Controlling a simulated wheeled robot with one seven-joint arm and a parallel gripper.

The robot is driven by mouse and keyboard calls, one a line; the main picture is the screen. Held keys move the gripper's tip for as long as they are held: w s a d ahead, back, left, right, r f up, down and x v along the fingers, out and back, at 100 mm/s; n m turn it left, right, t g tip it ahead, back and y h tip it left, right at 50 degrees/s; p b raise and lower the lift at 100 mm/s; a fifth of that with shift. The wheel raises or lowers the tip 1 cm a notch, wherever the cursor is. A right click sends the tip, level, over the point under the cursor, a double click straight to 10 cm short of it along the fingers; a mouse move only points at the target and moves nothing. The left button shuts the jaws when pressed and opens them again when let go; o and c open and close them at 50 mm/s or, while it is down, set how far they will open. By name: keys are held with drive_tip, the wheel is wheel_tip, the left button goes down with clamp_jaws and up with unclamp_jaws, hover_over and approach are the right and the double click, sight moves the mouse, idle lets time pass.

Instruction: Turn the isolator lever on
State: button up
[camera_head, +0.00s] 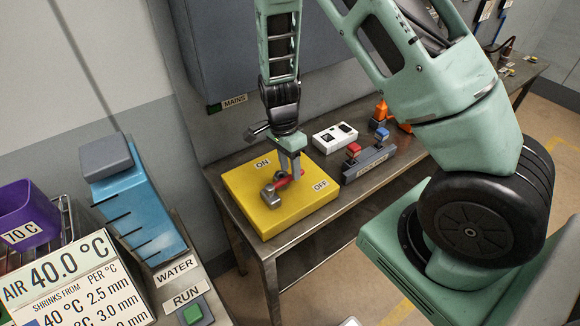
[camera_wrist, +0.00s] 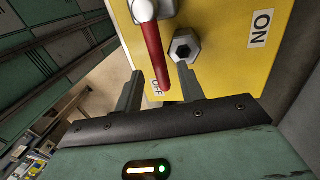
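The isolator is a yellow box (camera_head: 245,190) on the metal bench, with an ON label (camera_head: 262,163) and an OFF label (camera_head: 321,185) on its top. Its red lever (camera_head: 288,182) runs from a grey hub (camera_head: 269,196). My gripper (camera_head: 289,168) is over the box from above. In the wrist view my gripper (camera_wrist: 160,90) is open, with the lever's end between the fingers and gaps on both sides. The fingers partly hide the lever in the head view.
A hex bolt (camera_wrist: 184,46) stands up from the box near the lever, close to one finger. A white socket box (camera_head: 334,138) and a grey block with red and blue switches (camera_head: 368,163) stand right of the box. A MAINS cabinet (camera_head: 230,50) is behind.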

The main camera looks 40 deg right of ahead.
drive_tip(key=shift+s+f, duration=0.15)
drive_tip(key=shift+f, duration=0.65)
clamp_jaws()
